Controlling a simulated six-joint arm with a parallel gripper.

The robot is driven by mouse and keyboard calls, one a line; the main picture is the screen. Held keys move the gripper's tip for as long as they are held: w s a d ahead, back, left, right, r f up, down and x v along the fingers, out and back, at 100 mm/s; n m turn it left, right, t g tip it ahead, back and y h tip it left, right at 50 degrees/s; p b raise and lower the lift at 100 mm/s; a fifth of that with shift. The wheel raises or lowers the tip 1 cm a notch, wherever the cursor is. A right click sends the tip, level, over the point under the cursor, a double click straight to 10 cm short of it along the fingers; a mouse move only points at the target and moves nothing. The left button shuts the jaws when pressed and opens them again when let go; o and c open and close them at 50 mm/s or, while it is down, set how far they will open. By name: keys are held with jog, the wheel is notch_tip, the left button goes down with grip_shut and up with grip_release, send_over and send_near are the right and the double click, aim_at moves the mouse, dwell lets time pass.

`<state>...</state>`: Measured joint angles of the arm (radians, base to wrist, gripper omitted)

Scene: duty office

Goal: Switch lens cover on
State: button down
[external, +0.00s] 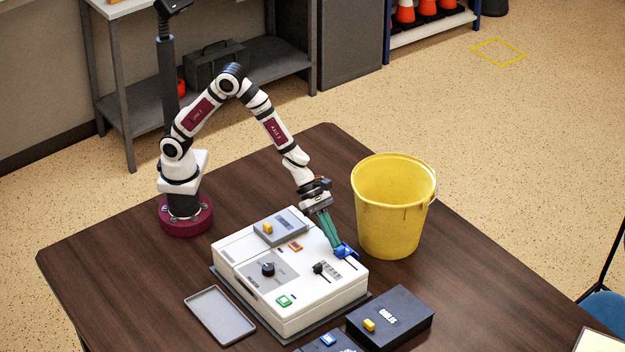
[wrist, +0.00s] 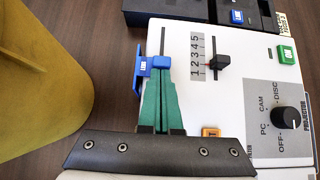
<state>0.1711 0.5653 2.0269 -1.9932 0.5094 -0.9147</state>
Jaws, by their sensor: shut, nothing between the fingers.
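A white control box (external: 320,283) stands on the table. Near its right edge is a blue slider piece (external: 347,250) with a small label I cannot read surely, probably the lens cover control. In the wrist view the blue piece (wrist: 160,62) sits at a dark straight slot, with a blue plate (wrist: 139,74) hanging over the box's edge. My gripper (external: 335,246) has its green fingers together and empty, tips right at the blue piece. In the wrist view the fingertips (wrist: 160,72) meet its near side; I cannot tell whether they touch.
A yellow bucket (external: 393,215) stands close beside the box. The box also has a black slider (wrist: 222,62), a projector knob (wrist: 288,117), a green button (wrist: 287,55) and an orange switch (wrist: 211,132). A dark box (external: 392,318) and grey tray (external: 220,314) lie in front.

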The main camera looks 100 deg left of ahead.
aim_at(357, 270)
jog(key=w+d, duration=0.4)
jog(key=shift+w+d, duration=0.1)
jog(key=shift+d, duration=0.1)
jog(key=s+a, duration=0.1)
jog(key=a, duration=0.1)
jog(key=s+a+r, duration=0.1)
jog(key=s, duration=0.1)
jog(key=shift+s+a, duration=0.25)
jog(key=shift+a, duration=0.1)
jog(key=v, duration=0.8)
jog(key=shift+s+a+r, duration=0.2)
jog(key=shift+s, duration=0.1)
